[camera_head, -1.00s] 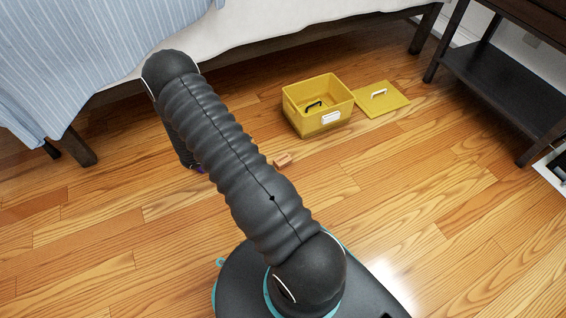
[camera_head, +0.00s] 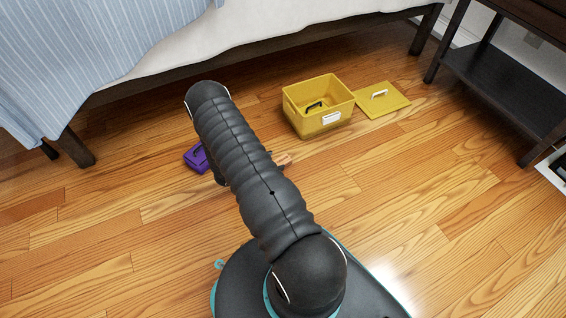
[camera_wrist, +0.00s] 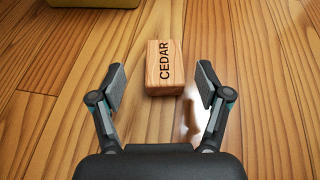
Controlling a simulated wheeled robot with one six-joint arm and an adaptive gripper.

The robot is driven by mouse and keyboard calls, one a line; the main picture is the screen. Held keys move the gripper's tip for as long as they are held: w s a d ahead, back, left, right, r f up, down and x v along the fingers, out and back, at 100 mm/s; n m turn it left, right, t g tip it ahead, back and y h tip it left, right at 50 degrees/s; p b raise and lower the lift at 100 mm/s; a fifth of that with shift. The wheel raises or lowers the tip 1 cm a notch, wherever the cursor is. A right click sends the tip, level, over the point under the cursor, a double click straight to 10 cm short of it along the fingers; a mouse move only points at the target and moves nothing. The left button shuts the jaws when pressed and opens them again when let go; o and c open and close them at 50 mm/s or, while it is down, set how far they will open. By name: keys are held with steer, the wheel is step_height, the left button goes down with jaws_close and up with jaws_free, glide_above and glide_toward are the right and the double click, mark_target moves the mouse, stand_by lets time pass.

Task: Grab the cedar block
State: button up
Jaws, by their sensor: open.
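The cedar block (camera_wrist: 165,68) is a small wooden block with the word CEDAR on it. It lies on the floor ahead of my gripper (camera_wrist: 160,88) in the wrist view. My gripper is open, with one finger to the left of the block and one to the right. The block's near end is about level with the fingertips, and neither finger appears to touch it. In the head view a part of the block (camera_head: 284,158) shows just right of my arm, and my arm hides most of the gripper.
A yellow open box (camera_head: 318,106) with a dark-handled item inside stands beyond the block, its yellow lid (camera_head: 382,100) flat beside it. A purple item (camera_head: 197,158) lies left of my arm. A bed (camera_head: 270,35) is behind, a dark table (camera_head: 500,85) at right. The front-left floor is clear.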

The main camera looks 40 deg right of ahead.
mark_target(282, 160)
steer(key=shift+s+b+x, duration=0.15)
steer(key=shift+b+x, duration=0.05)
steer(key=shift+x, duration=1.15)
steer(key=shift+s+b+x, duration=0.1)
steer(key=shift+b+x, duration=0.1)
steer(key=shift+x, duration=1.15)
steer(key=shift+f, duration=0.1)
steer(key=c, duration=1.1)
